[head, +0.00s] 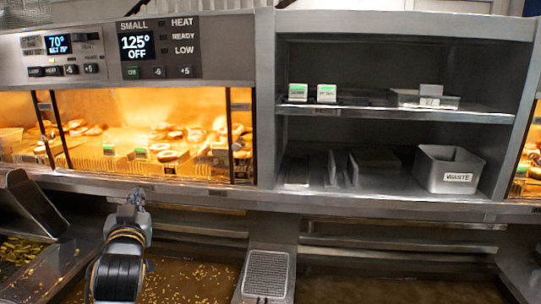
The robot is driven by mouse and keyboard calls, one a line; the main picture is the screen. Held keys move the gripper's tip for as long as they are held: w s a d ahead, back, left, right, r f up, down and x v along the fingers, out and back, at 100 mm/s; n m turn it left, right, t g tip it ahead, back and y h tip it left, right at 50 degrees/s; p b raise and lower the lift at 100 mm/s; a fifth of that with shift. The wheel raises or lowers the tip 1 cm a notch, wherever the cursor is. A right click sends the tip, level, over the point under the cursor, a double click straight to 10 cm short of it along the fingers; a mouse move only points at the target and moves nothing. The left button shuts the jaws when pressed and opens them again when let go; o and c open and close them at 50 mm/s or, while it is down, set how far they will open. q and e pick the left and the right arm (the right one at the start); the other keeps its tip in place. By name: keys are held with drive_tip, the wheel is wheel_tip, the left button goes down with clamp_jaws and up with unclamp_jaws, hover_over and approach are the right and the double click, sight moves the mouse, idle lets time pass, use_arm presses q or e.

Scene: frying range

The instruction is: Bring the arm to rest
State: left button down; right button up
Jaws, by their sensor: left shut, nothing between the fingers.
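My left arm comes up from the bottom left of the head view. Its gripper (136,194) is small and seen from behind, in front of the counter edge below the lit warming cabinet. It is shut and holds nothing. It appears clear of the food trays, though its exact distance from the ledge is hard to tell. My right gripper is not in the view.
The warming cabinet (225,60) holds food behind its lit front. To its right, a shelf unit (400,112) carries a bin labelled waste (448,170). Below are a perforated metal plate (266,274) and a bin of fries (20,250) at lower left.

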use_arm(q)
drive_tip(key=s+d+f+m+g+h, duration=0.1)
drive_tip(key=s+d+f+g+h, duration=0.15)
drive_tip(key=s+f, duration=0.65)
drive_tip(key=s+d+f+m+g+h, duration=0.1)
drive_tip(key=s+f+g, duration=0.25)
drive_tip(key=f, duration=1.15)
drive_tip(key=s+d+f+m+g+h, duration=0.1)
drive_tip(key=s+d+f+g, duration=0.15)
drive_tip(key=s+f, duration=0.4)
drive_tip(key=s+d+f+g+h, duration=0.1)
drive_tip(key=s+f+g, duration=0.2)
drive_tip(key=s, duration=0.6)
drive_tip(key=s+d+f+m+g, duration=0.1)
drive_tip(key=s+d+f+g, duration=0.2)
drive_tip(key=s, duration=0.5)
wheel_tip(320, 180, down, 28)
drive_tip(key=s+a+g+b, duration=0.1)
drive_tip(key=s+g+b, duration=0.1)
drive_tip(key=s+a+f+b, duration=0.1)
drive_tip(key=s+a+f, duration=0.2)
drive_tip(key=s+f, duration=1.4)
wheel_tip(320, 180, down, 2)
drive_tip(key=shift+s+f+m+g+b, duration=0.1)
drive_tip(key=shift+s+m+g+b, duration=0.05)
drive_tip(key=shift+m+g+b, duration=0.2)
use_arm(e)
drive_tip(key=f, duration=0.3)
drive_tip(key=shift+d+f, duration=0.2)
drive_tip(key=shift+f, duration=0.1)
